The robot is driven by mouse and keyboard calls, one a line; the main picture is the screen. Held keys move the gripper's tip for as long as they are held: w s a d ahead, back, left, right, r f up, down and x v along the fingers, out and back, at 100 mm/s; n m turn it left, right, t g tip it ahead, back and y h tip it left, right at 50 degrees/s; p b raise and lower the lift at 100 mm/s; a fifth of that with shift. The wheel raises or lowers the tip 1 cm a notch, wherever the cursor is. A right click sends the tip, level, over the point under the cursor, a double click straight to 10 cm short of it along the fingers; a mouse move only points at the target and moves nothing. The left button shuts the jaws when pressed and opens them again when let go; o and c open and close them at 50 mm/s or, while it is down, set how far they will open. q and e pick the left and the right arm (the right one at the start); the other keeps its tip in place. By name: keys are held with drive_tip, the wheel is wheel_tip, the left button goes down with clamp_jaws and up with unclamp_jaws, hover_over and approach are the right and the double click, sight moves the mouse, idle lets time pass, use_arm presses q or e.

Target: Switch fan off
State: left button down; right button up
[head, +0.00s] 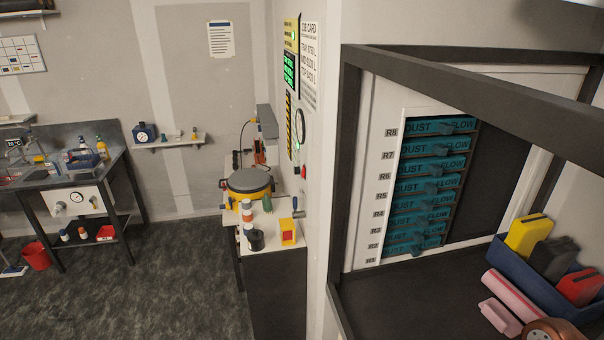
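No fan can be made out for certain. On the narrow wall left of the cabinet there is a yellow panel (291,33) with a green light. Below it is a lit green display (290,71), and lower down a round white-faced gauge (300,127). A small red part, perhaps a button or switch (304,171), sits on the wall under the gauge; it is too small to tell its position. The cabinet holds a stack of teal drawers (430,185) marked DUST and FLOW, with row labels up to R8. Neither gripper is in view.
A dark frame bar (480,85) crosses the cabinet front. A blue bin (530,290) with yellow, black and red items stands at lower right beside a pink roll (515,295). A small bench (285,235) bears a round yellow-and-grey device (249,182). Open floor (170,270) lies at left.

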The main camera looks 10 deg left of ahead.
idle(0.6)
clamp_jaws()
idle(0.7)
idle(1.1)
